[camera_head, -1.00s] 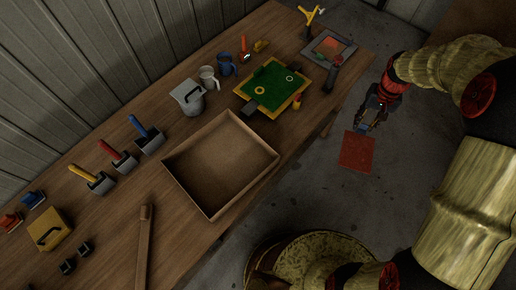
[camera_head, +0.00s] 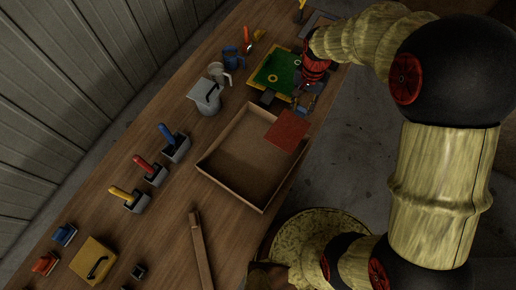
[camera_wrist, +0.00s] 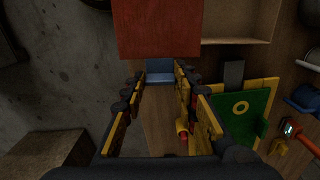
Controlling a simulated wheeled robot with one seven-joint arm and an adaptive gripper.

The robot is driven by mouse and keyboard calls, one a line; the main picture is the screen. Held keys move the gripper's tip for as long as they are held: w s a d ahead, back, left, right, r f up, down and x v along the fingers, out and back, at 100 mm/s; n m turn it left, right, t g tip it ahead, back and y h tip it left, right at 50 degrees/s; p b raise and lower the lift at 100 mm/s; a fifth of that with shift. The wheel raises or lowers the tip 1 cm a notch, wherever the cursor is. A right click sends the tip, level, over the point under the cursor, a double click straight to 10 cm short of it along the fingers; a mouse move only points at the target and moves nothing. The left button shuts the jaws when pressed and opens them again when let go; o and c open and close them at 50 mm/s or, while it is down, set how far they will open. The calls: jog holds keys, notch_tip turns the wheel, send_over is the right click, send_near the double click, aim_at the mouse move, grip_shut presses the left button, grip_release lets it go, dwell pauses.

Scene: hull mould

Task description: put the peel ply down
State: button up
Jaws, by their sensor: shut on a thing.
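The peel ply, taken here to be the flat red sheet (camera_head: 287,131), hangs from my gripper (camera_head: 300,108) over the upper right corner of the shallow wooden tray (camera_head: 215,176). In the wrist view the red sheet (camera_wrist: 158,28) lies just beyond my gripper's fingertips (camera_wrist: 160,72), overlapping the near edge of the tray (camera_wrist: 235,38). A blue block-like piece (camera_wrist: 160,78) sits between the fingertips at the sheet's near edge. My gripper is shut on the sheet at this piece. The sheet hides part of the tray. Its exact height above the tray cannot be told.
A green board with a yellow frame (camera_head: 272,72) lies beside my gripper. A lidded grey pitcher (camera_head: 206,97), a grey mug (camera_head: 219,74) and a blue mug (camera_head: 232,58) stand left of it. A wooden bar (camera_head: 200,250) lies below the tray.

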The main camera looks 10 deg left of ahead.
aim_at(282, 119)
jog(key=s+a+f, duration=0.1)
jog(key=a, duration=0.1)
jog(key=s+a+f+b, duration=0.1)
jog(key=a, duration=0.1)
jog(key=s+a+f, duration=0.1)
jog(key=a, duration=0.1)
jog(key=shift+s+a+f, duration=0.25)
jog(key=shift+s+f, duration=0.05)
jog(key=shift+s, duration=0.1)
jog(key=a+f, duration=0.1)
jog(key=s+a+f+b, duration=0.1)
jog(key=f, duration=0.1)
jog(key=s+a+f, duration=0.1)
jog(key=a+f, duration=0.1)
jog(key=shift+s+b, duration=0.2)
jog(key=shift+b, duration=0.2)
jog(key=shift+s+a+f, duration=0.15)
jog(key=shift+a+f, duration=0.15)
jog(key=shift+f, duration=0.1)
jog(key=shift+s+a+f+b, duration=0.15)
jog(key=shift+f+b, duration=0.55)
jog(key=shift+f, duration=1)
jog(key=o, duration=0.9)
jog(key=shift+f, duration=0.1)
